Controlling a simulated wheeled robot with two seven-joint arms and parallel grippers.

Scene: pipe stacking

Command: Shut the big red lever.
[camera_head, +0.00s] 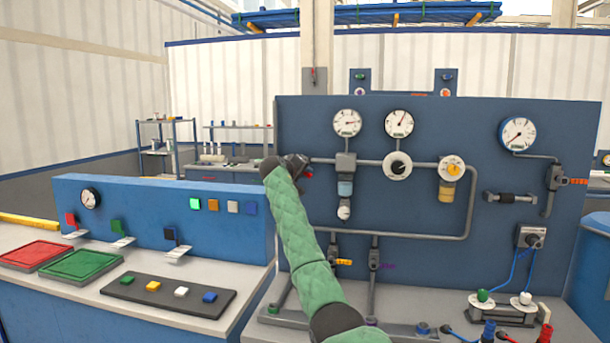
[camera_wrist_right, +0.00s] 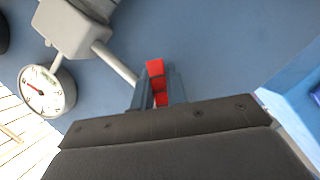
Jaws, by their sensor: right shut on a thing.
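The big red lever (camera_wrist_right: 155,68) shows in the right wrist view between the two fingers of my right gripper (camera_wrist_right: 158,92), which is shut on it. In the head view my right gripper (camera_head: 299,163) is at the left end of the upper pipe on the blue panel. Only a small red bit of the lever (camera_head: 309,172) shows there; my gripper and green-sleeved arm hide the rest. A grey block (camera_wrist_right: 72,28) with a pipe shows at upper left in the wrist view. My left gripper is in neither view.
The blue panel (camera_head: 430,265) carries dial gauges, pipes and an orange-handled valve (camera_head: 574,181) at right. A lower blue console (camera_head: 140,205) with small levers and coloured buttons stands at left. Green (camera_head: 80,264) and red trays lie on the bench before it.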

